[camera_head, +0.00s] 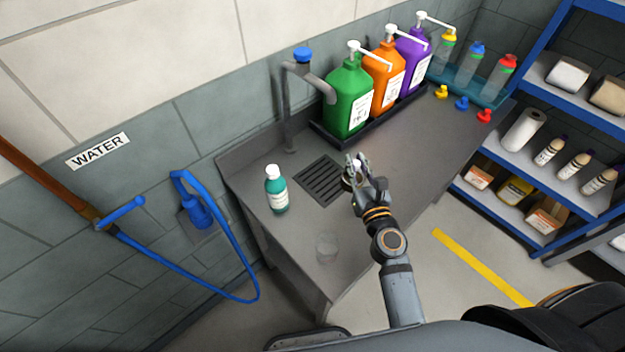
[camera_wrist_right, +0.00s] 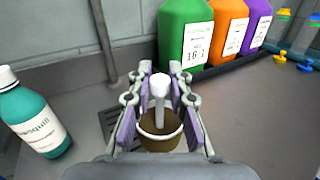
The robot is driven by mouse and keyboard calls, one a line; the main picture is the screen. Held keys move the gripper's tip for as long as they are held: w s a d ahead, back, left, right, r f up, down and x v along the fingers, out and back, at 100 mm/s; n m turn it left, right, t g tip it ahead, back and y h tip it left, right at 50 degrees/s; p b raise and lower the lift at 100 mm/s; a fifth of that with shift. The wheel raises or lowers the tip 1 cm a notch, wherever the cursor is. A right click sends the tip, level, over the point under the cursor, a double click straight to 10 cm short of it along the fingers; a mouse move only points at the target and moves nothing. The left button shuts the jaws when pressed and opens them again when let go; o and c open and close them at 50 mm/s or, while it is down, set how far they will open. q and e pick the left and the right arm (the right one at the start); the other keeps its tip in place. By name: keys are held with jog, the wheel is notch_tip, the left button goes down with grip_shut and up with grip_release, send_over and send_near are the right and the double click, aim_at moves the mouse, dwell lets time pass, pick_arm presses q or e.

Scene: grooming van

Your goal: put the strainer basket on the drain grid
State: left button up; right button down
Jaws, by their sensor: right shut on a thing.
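My right gripper (camera_head: 353,162) is shut on the strainer basket (camera_wrist_right: 160,140), a small brownish cup with a pale rim and a white knob on its upright stem. The fingers close around the stem, seen in the right wrist view (camera_wrist_right: 160,92). In the head view the basket (camera_head: 349,184) is partly hidden by the gripper, at the right edge of the drain grid (camera_head: 318,183). The dark slotted grid lies in the grey counter; in the wrist view a part of it (camera_wrist_right: 107,122) shows left of the basket. I cannot tell whether the basket touches anything below. My left gripper is not in view.
A teal bottle (camera_head: 277,192) stands left of the grid, and a clear cup (camera_head: 327,248) stands in front. A grey tap (camera_head: 288,110) rises behind. Green (camera_head: 347,98), orange (camera_head: 384,80) and purple (camera_head: 413,58) pump bottles stand on a black tray.

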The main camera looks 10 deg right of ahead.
jog(key=s+r+n+y+p, duration=0.25)
jog(key=s+r+y, duration=0.2)
jog(key=r, duration=0.25)
jog(key=shift+g+h, duration=0.25)
jog(key=shift+g, duration=0.15)
jog(key=w+a+f+b, duration=0.2)
jog(key=w+f, duration=0.2)
jog(key=w+a+f+b, duration=0.1)
jog(key=w+f+b, duration=0.1)
jog(key=w+f, duration=0.2)
jog(key=w+a+f+b, duration=0.2)
jog(key=w+f, duration=0.2)
jog(key=f, duration=0.1)
jog(key=shift+w+a+f+b, duration=0.2)
jog(key=shift+a+b, duration=0.15)
jog(key=shift+f, duration=0.1)
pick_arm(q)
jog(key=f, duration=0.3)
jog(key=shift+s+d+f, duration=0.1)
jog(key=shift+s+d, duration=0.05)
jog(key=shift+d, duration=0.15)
pick_arm(e)
jog(key=shift+w, duration=0.1)
